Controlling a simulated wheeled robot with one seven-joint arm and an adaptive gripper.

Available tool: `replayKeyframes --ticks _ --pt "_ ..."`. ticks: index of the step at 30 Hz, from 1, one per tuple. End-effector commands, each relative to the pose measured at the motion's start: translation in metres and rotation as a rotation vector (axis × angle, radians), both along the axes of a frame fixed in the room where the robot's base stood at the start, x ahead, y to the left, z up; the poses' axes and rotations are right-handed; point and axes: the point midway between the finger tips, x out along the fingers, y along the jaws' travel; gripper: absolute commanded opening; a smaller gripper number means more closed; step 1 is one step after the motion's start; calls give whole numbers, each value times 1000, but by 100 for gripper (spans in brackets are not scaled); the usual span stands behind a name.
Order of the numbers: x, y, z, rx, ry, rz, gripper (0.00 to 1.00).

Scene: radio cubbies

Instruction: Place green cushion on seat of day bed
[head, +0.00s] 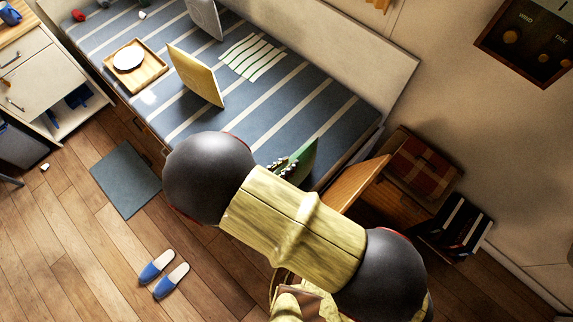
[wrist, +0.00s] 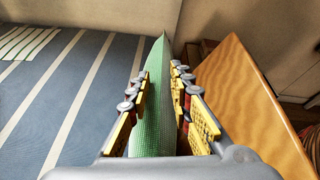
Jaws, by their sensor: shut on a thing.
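The green cushion (head: 304,161) shows edge-on at the near right end of the day bed's blue striped seat (head: 272,112), partly hidden behind my arm. In the wrist view the cushion (wrist: 154,112) stands upright between the two fingers of my gripper (wrist: 161,76), which is shut on it. The seat (wrist: 75,95) lies to the left of the cushion in that view. My gripper is mostly hidden by my arm in the head view. I cannot tell whether the cushion touches the seat.
A wooden panel (head: 357,186) stands close right of the cushion; it also shows in the wrist view (wrist: 245,95). A yellow cushion (head: 197,76), a wooden tray (head: 136,67) and striped cloth (head: 252,57) are on the bed. Blue slippers (head: 163,273) lie on the floor. The seat's middle is clear.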

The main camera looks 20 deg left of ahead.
Motion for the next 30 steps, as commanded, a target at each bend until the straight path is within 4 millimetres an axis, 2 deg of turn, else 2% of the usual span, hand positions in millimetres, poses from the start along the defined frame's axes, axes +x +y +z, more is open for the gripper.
replayKeyframes --ticks 8,9,18,30 --pt "0 0 -1 2 0 -1 0" --pt "0 0 -1 2 0 -1 23" --pt "0 0 0 2 0 -1 40" --pt "0 0 3 2 0 -1 40"
